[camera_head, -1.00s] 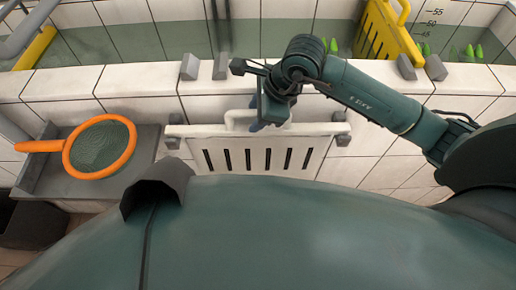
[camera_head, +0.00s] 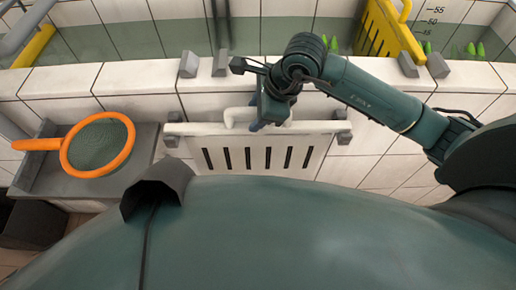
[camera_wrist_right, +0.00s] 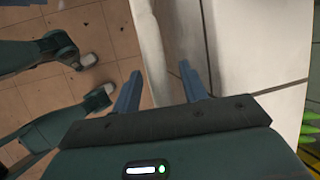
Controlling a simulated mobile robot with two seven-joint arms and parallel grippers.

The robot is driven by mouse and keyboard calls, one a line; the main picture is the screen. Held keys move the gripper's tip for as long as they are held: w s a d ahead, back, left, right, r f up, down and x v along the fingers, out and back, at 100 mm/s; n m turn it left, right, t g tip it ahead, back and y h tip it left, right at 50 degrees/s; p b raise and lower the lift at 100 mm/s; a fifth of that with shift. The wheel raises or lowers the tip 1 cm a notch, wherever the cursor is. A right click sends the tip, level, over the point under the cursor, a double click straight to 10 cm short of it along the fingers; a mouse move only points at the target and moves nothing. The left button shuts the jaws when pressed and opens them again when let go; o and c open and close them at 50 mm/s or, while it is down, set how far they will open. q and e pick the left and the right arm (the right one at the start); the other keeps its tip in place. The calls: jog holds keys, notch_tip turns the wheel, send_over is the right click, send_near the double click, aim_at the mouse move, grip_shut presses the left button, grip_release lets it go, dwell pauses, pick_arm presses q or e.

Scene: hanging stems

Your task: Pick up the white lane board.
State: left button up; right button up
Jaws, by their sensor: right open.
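The white lane board (camera_head: 232,172) hangs upright on the front of the tiled wall, with a row of dark slots and a raised handle (camera_head: 230,118) on its top edge. My right gripper (camera_head: 264,122) is at the middle of that handle, pointing down, and partly hides it. In the right wrist view the two blue fingers of my right gripper (camera_wrist_right: 160,72) are apart, with a white edge of the board (camera_wrist_right: 149,45) between them. I cannot tell whether they touch it.
Grey brackets (camera_head: 343,135) sit at the board's ends. A grey tray (camera_head: 50,180) at left bears an orange-rimmed net (camera_head: 98,146).

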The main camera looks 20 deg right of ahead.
grip_shut()
jog(key=shift+r, duration=0.1)
dwell(0.4)
